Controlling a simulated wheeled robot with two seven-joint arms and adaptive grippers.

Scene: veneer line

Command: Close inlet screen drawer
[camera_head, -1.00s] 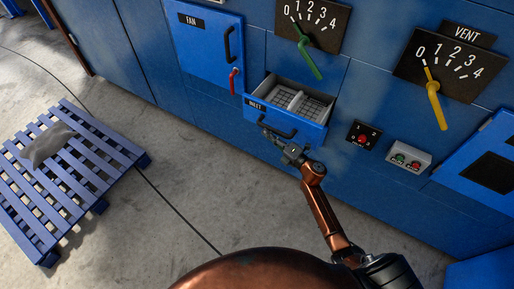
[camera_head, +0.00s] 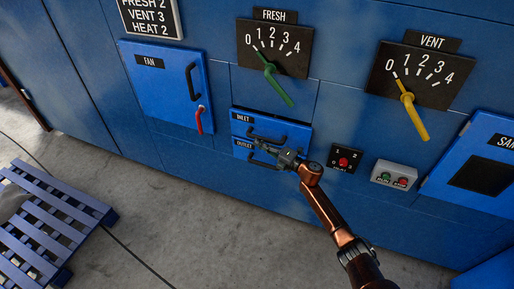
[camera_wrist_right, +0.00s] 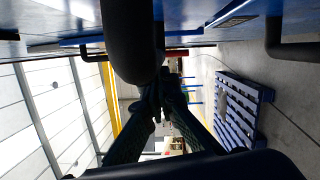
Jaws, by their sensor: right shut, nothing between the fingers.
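The inlet screen drawer (camera_head: 292,129), a blue front labelled INLET, sits in the cabinet face in the head view. It looks flush, with no tray interior showing. Its black handle (camera_head: 258,136) is partly hidden by my right gripper (camera_head: 267,151). The outlet drawer (camera_head: 240,151) is directly below with its own dark handle. My right gripper is shut and empty in front of the two drawers; I cannot tell whether it touches a handle. In the right wrist view, its fingers (camera_wrist_right: 158,97) are together behind a large dark bar (camera_wrist_right: 132,40). My left gripper is out of view.
A blue fan door (camera_head: 165,85) with a red lever is left of the drawers. The green fresh lever (camera_head: 278,86) is above, the yellow vent lever (camera_head: 414,112) upper right. A switch (camera_head: 344,161) and button box (camera_head: 394,175) are right. A blue pallet (camera_head: 60,220) lies on the floor.

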